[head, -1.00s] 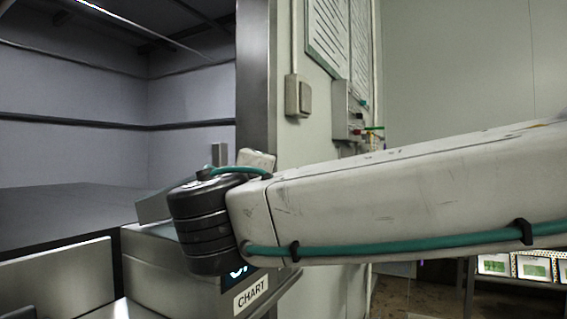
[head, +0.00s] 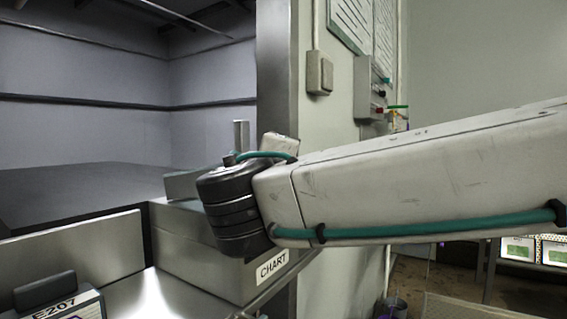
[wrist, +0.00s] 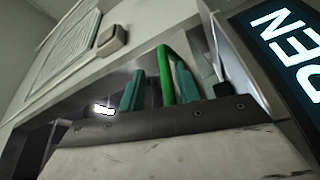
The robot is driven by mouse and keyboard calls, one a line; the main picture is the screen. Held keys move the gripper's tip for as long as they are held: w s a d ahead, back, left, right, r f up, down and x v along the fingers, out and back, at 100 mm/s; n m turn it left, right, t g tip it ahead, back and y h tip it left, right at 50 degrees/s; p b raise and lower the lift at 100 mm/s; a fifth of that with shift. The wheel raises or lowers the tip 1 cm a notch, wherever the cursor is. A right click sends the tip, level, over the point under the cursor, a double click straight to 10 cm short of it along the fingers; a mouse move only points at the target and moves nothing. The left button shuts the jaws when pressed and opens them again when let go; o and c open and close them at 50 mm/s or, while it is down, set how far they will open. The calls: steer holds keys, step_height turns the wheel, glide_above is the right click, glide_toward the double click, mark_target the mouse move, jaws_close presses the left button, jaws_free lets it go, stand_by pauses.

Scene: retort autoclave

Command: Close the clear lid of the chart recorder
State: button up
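The chart recorder (head: 193,254) is a grey metal box with a white CHART label, behind and below my arm's wrist joint in the head view. In the wrist view, part of a dark display (wrist: 288,50) with the letters PEN fills the right edge. I cannot make out the clear lid for certain; a pale tilted panel (wrist: 240,55) beside the display may be part of it. My gripper (wrist: 158,88) shows two teal fingers standing apart, with nothing clearly between them but a bright green loop. In the head view my gripper is hidden behind the wrist joint.
A grey wall box (head: 319,73) and a small panel with coloured buttons (head: 372,88) are on the wall behind my arm. A large open metal chamber (head: 90,130) is at left. An item marked E207 (head: 62,306) is at lower left. Lit screens (head: 518,249) stand at right.

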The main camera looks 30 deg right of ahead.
steer(key=v, duration=0.7)
steer(key=shift+s+a, duration=0.25)
steer(key=shift+s, duration=0.1)
steer(key=shift+d+f, duration=0.1)
stand_by(0.3)
